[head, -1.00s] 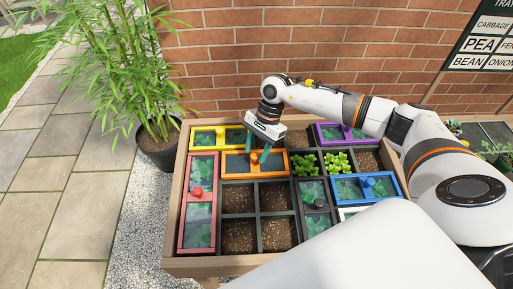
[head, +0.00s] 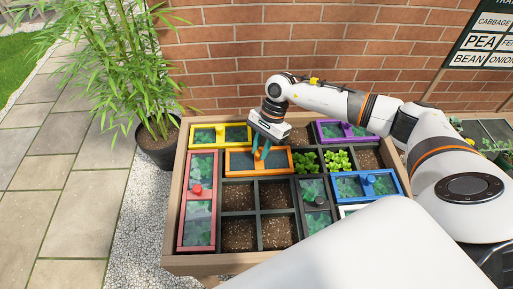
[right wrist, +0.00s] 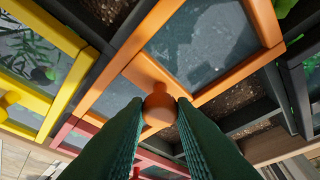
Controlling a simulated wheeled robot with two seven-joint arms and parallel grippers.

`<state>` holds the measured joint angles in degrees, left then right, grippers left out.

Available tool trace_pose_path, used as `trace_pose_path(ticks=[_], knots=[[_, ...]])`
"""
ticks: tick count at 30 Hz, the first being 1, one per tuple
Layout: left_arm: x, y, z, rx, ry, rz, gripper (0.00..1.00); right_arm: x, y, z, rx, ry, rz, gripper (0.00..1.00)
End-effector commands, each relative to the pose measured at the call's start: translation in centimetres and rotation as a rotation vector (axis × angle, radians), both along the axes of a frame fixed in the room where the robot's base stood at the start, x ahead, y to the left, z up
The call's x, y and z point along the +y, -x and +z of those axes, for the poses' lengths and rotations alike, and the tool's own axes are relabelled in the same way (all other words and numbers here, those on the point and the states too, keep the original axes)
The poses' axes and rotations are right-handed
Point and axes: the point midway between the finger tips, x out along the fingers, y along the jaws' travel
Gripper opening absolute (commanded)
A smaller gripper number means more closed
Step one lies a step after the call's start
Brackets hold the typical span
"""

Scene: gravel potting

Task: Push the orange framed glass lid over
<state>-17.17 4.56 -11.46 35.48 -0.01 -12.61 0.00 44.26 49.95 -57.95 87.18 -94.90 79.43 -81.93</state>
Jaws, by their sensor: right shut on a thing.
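My right gripper (head: 260,155) reaches down from above and is shut on the lid's orange knob. In the right wrist view the round orange knob (right wrist: 160,107) sits between the two green fingertips, and the lid's orange frame (right wrist: 228,80) spreads beyond it. My left gripper is not in view.
A yellow lid (head: 205,127) lies behind and a red lid (head: 199,234) at left. Leafy plants (head: 307,162) fill cells right of the orange lid. Purple (head: 342,125) and blue (head: 388,176) lids lie farther right. Open soil cells (head: 239,233) are in front.

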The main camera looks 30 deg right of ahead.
Motion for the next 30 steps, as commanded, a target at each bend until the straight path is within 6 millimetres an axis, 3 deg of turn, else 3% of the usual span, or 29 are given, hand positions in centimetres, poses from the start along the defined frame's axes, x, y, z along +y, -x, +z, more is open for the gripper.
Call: trace_pose_path(ticks=[18, 24, 30], knots=[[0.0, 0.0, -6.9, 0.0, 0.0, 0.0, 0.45, -14.2, 6.8, -0.4, 0.0, 0.004, -0.005, 0.0], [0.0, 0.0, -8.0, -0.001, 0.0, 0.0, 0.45, -16.8, 8.0, -0.1, -0.002, 0.002, -0.003, 0.0], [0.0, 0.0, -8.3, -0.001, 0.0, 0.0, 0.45, -17.7, 8.5, 0.0, -0.002, -0.001, -0.001, 0.0]])
